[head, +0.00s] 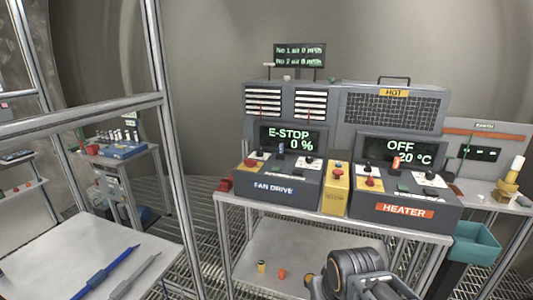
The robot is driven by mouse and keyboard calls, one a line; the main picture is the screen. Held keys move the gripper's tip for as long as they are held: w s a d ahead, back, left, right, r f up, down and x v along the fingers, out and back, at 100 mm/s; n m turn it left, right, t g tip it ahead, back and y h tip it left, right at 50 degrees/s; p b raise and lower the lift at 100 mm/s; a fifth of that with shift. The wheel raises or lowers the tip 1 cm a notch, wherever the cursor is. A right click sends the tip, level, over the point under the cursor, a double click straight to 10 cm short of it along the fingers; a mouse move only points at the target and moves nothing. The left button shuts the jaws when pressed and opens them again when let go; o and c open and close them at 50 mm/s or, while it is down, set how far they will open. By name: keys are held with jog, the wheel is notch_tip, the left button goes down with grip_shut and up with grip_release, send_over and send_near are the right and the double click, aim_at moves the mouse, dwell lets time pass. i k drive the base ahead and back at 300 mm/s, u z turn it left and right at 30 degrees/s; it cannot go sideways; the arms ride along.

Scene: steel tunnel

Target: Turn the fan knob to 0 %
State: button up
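The fan drive box (275,190) stands on the bench, left of the heater. Its display (291,139) reads "E-STOP" and "0 %". On its sloped top are a small white dial plate with a dark knob (305,162) at the right, a red control (250,163) at the left and a blue-topped upright piece (281,147) at the back. The knob is too small to read its pointer. Dark ribbed links of my arm (357,272) show at the bottom, in front of the bench and apart from the box. My gripper's fingers are not visible.
A yellow stop box (335,190) with a red button stands between fan drive and heater (405,200). The heater display reads "OFF" and "20 °C". A teal bin (476,243) hangs at right. A metal frame post (165,130) and table (85,262) stand at left.

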aim_at(309, 159)
jog(key=u, duration=0.35)
jog(key=i, duration=0.9)
